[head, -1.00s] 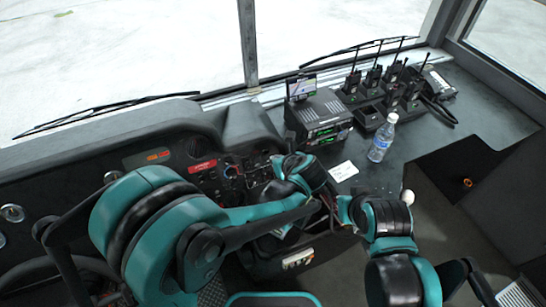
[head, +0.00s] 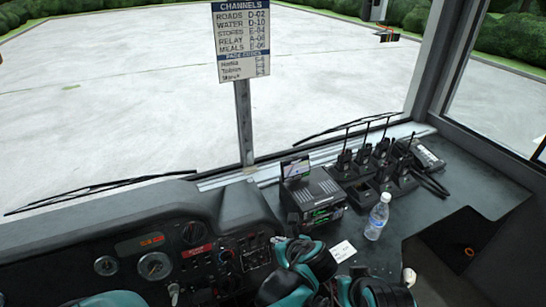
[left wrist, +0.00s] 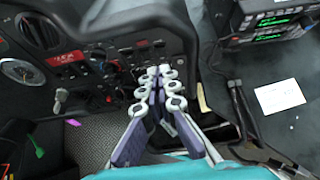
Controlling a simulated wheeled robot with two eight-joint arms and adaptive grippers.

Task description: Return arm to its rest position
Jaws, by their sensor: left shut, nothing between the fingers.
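My left gripper (left wrist: 160,88) shows in the left wrist view, its fingers together with nothing between them. It is in front of the dashboard's control panel (left wrist: 110,72), above the dark floor area. In the head view my left arm's teal links (head: 300,262) are at the bottom middle, and its fingers cannot be made out there. My right arm's links (head: 372,290) show at the bottom edge beside it. The right gripper's fingers are out of view.
A radio unit (head: 318,190) with a small screen, several handheld radios (head: 365,158), a water bottle (head: 378,216) and a white card (head: 343,251) are on the dash to the right. A channels sign (head: 241,42) hangs on the window post. A dark recess (head: 462,243) is at right.

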